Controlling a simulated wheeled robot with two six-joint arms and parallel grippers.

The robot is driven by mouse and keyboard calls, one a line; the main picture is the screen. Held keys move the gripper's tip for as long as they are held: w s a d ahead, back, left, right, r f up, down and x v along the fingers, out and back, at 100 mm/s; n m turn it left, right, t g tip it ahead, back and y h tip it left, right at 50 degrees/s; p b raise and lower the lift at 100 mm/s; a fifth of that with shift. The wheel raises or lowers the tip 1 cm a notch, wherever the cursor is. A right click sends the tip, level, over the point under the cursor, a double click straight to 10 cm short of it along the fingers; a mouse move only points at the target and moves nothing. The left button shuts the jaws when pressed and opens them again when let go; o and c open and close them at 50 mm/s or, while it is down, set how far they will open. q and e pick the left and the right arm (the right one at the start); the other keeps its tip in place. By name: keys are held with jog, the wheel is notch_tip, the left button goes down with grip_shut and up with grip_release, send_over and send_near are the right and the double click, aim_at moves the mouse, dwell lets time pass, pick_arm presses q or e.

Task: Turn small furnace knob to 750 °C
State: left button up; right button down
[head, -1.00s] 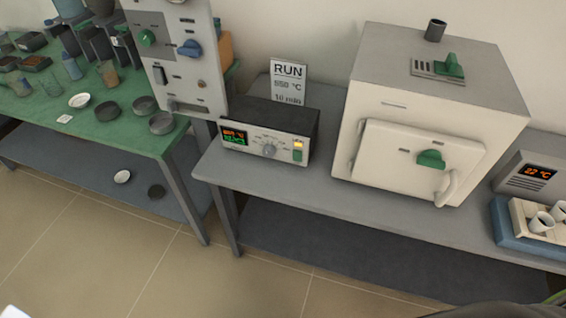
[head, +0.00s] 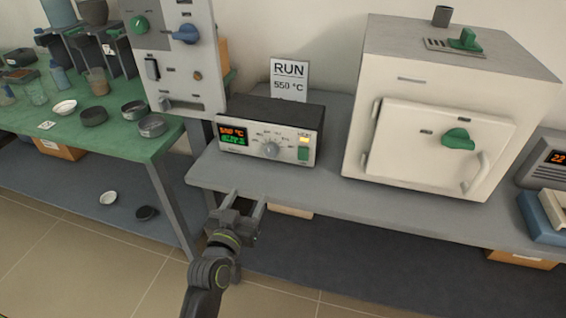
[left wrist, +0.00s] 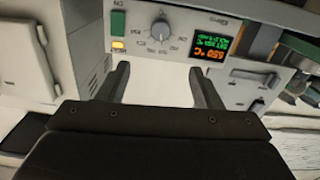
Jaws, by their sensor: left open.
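The controller box (head: 265,114) stands on the grey bench with a pale front panel. Its round grey knob (head: 272,150) sits mid-panel, with scale marks around it; the pointer setting is too small to read. Left of it is a display (head: 233,135) with orange and green digits, not clearly legible. My left gripper (head: 249,198) is open and empty, in front of and below the panel, apart from the knob. In the left wrist view the picture is inverted; the knob (left wrist: 160,31) shows beyond the spread fingers (left wrist: 160,70). My right gripper is not in view.
A RUN sign (head: 289,78), seeming to read 550 °C, stands behind the box. The white furnace (head: 432,155) with a green handle stands to the right. A tall grey panel (head: 180,60) with knobs stands left, by the green table (head: 100,145). The bench front edge lies near my gripper.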

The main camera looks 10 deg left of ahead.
pick_arm(q)
jog(key=p, duration=0.2)
send_near(270, 153)
jog(key=shift+w+r, duration=0.15)
jog(key=w+b, duration=0.1)
jog(key=w, duration=0.5)
jog(key=shift+w+d+b, duration=0.1)
jog(key=shift+w+b, duration=0.2)
jog(key=shift+w, duration=0.8)
jog(key=c, duration=1)
